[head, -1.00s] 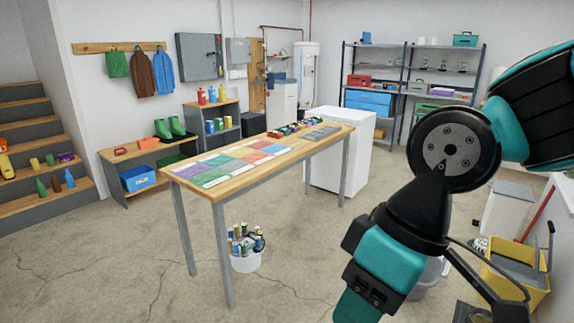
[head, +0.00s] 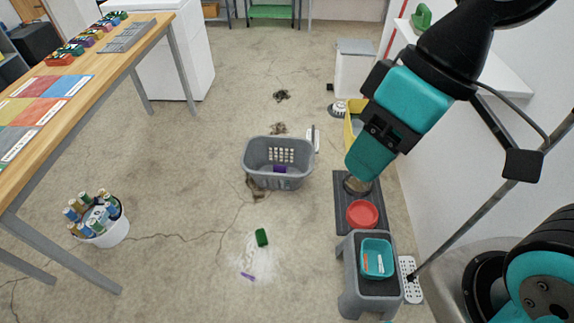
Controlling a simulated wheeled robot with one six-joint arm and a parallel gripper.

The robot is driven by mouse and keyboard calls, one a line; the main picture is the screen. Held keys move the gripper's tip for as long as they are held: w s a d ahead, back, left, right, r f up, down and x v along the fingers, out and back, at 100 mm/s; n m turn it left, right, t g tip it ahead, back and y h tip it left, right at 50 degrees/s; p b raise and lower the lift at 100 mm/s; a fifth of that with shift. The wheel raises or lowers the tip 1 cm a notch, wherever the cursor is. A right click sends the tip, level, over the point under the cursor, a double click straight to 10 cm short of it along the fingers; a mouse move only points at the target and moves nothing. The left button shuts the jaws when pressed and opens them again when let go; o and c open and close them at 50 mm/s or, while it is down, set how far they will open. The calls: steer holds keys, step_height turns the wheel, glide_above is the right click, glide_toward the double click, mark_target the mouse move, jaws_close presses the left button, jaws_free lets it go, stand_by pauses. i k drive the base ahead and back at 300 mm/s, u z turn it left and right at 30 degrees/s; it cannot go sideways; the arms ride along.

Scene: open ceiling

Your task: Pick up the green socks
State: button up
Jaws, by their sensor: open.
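A small dark green bundle (head: 262,237) lies on the concrete floor beside a patch of white powder, in front of the grey laundry basket. It may be the green socks, but it is too small to tell. My gripper (head: 366,163) points down at the right, high above the floor by the dark mat. It is open, seen from the side, with nothing visible in it. It is apart from the green bundle, which lies to its lower left.
The grey basket (head: 278,172) stands mid-floor. A grey step stool (head: 352,270) bears a teal tray (head: 376,241). A red bowl (head: 362,214) is behind it. A white bucket (head: 110,235) and a wooden table (head: 140,40) are at left.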

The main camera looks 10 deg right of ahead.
mark_target(261, 236)
steer(key=z, duration=0.05)
steer(key=k, duration=0.5)
steer(key=u, duration=1.3)
steer(key=i, duration=1.85)
steer(key=z, duration=0.7)
